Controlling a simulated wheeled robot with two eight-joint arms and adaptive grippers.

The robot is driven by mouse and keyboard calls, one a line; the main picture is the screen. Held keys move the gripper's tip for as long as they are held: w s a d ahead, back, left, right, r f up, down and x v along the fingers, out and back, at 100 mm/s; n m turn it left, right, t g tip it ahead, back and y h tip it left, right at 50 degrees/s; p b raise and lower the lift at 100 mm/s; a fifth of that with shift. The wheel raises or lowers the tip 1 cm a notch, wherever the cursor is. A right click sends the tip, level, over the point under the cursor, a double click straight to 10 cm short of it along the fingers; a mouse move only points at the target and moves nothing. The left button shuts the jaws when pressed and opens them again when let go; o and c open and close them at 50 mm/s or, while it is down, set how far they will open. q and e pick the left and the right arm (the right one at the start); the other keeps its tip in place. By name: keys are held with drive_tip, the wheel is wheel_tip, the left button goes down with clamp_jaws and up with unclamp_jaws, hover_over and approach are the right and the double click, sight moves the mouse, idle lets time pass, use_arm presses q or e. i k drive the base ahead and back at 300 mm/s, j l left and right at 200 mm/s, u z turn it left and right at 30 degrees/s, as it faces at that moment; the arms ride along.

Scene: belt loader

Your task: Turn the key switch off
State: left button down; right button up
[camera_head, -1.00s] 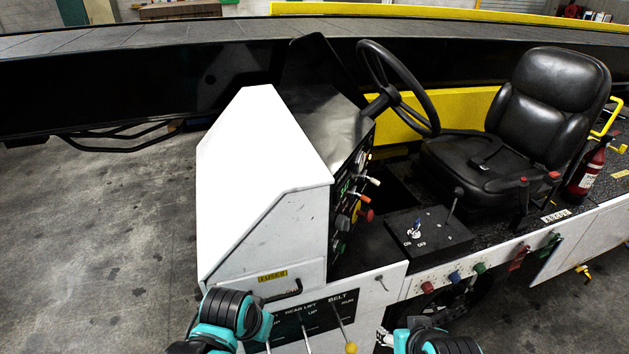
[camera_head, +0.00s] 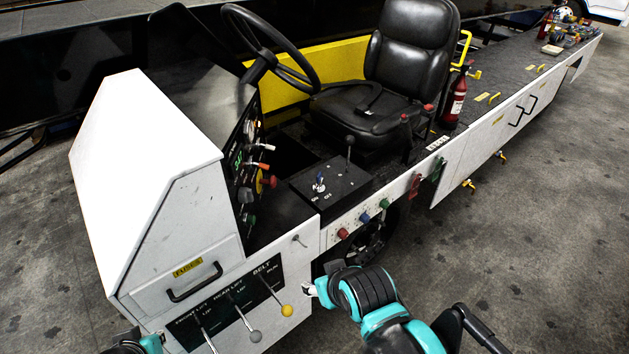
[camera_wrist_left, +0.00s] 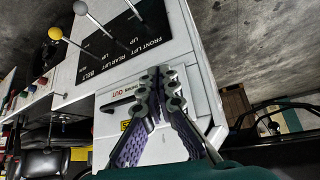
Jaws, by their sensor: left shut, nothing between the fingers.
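The key switch (camera_head: 319,183) is a small blue and white part on top of the black console box (camera_head: 328,192) beside the seat. White ON and OFF labels sit in front of it; I cannot tell which one it points to. My left gripper (camera_wrist_left: 166,76) shows in the left wrist view, shut and empty, in front of the white front panel and well away from the switch. In the head view only a bit of my left arm shows at the bottom left.
A black lever (camera_head: 349,150) rises behind the switch. The steering wheel (camera_head: 268,48) and seat (camera_head: 404,75) stand beyond. The white cowl (camera_head: 140,150) is at left. Lift and belt levers (camera_head: 287,310) stick out from the front panel. Coloured knobs (camera_head: 364,217) line the side.

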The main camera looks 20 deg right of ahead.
sight(317, 189)
drive_tip(key=l, duration=0.5)
drive_tip(key=i+l, duration=0.15)
drive_tip(key=l, duration=0.2)
drive_tip(key=i+l, duration=0.1)
drive_tip(key=l, duration=0.25)
drive_tip(key=i+l, duration=0.15)
drive_tip(key=l, duration=0.15)
drive_tip(key=i+l, duration=0.15)
drive_tip(key=i, duration=0.1)
